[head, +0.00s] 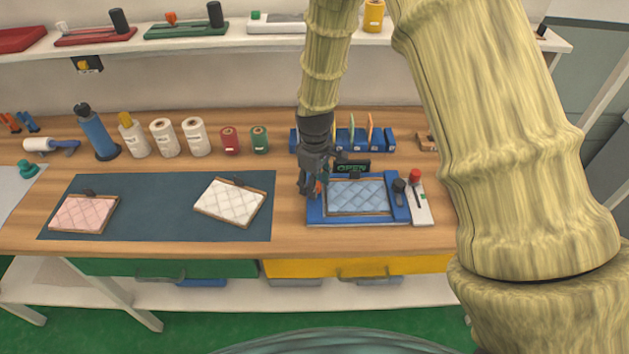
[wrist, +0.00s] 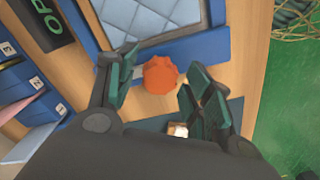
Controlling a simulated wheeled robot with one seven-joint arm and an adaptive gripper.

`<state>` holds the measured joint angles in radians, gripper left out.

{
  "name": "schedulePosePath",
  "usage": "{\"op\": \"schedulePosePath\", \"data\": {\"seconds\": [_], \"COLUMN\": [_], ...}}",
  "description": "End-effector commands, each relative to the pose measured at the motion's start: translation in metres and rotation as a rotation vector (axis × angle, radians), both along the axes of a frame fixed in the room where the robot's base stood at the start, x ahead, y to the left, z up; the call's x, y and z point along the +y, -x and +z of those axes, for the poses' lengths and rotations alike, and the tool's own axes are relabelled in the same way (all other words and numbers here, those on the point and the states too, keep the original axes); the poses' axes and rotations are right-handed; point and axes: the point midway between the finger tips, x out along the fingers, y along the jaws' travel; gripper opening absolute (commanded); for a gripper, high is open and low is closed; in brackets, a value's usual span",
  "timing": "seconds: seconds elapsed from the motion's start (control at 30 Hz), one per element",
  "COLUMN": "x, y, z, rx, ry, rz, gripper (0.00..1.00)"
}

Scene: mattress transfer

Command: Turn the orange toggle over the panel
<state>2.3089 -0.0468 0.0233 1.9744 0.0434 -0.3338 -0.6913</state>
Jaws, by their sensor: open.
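The orange toggle (wrist: 160,75) sits at the edge of a blue frame (head: 313,212) in the wrist view. In the head view only a bit of orange (head: 319,187) shows behind my fingers. The panel (head: 360,196) is light blue and quilted, lying in the blue frame; its corner shows in the wrist view (wrist: 140,18). My gripper (head: 312,188) is open at the frame's left side, pointing down. In the wrist view its dark green fingers (wrist: 160,80) stand on either side of the toggle, with visible gaps.
A black OPEN sign (head: 352,167) and a blue slotted rack (head: 376,139) stand behind the frame. A black knob (head: 399,186) and a red-knobbed lever (head: 415,177) are at its right. A dark mat (head: 150,216) with pink (head: 83,213) and white (head: 230,202) quilted panels lies left.

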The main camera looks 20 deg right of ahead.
Motion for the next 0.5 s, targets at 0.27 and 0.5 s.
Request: {"op": "schedulePosePath", "data": {"seconds": [0.27, 0.5], "x": [-0.0001, -0.0001], "y": [-0.0001, -0.0001], "z": [-0.0006, -0.0005], "rx": [0.000, 0.000], "ry": [0.000, 0.000], "rz": [0.000, 0.000], "gripper": [0.51, 0.08]}}
